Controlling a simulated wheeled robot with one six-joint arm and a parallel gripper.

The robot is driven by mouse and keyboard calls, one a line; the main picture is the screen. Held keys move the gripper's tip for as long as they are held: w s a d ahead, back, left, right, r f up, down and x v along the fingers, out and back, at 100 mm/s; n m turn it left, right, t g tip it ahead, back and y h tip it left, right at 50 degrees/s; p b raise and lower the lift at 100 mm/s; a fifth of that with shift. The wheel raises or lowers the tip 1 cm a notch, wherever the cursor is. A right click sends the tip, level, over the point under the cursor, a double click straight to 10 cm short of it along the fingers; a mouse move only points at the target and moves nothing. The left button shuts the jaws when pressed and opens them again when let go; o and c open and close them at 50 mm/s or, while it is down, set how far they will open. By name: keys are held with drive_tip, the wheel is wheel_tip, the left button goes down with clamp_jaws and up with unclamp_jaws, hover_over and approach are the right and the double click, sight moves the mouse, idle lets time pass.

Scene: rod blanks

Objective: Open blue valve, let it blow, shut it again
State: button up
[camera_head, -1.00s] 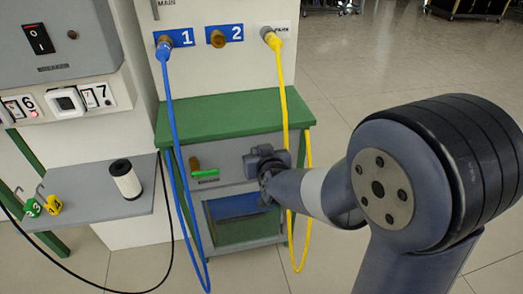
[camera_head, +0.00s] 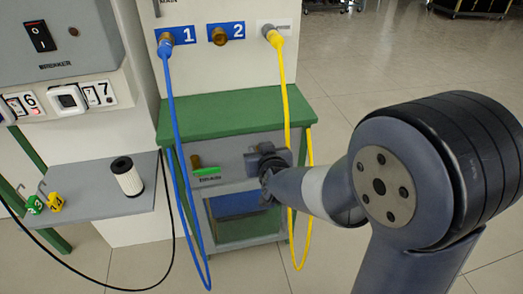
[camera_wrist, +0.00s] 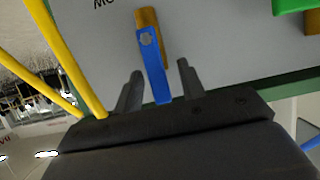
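The blue valve lever (camera_wrist: 154,65) shows in the wrist view, hanging from a brass stem (camera_wrist: 147,20) on a grey panel. My gripper (camera_wrist: 157,72) is open, with one dark finger on each side of the lever and gaps showing between. In the head view my gripper (camera_head: 266,160) is in front of the grey cabinet face (camera_head: 226,162) and hides the blue valve. A green valve lever (camera_head: 207,171) on a brass stem sits to its left, above a DRAIN label.
A yellow hose (camera_head: 286,100) hangs close by my gripper and also shows in the wrist view (camera_wrist: 80,70). A blue hose (camera_head: 175,125) hangs to the left from port 1. Open floor lies to the right.

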drive_tip(key=p+v, duration=0.3)
drive_tip(key=v, duration=0.7)
drive_tip(key=shift+s+r, duration=0.15)
drive_tip(key=shift+s, duration=0.15)
drive_tip(key=b+x, duration=0.3)
drive_tip(key=x, duration=0.8)
drive_tip(key=shift+d, duration=0.1)
drive_tip(key=shift+s, duration=0.1)
drive_tip(key=shift+r, duration=0.1)
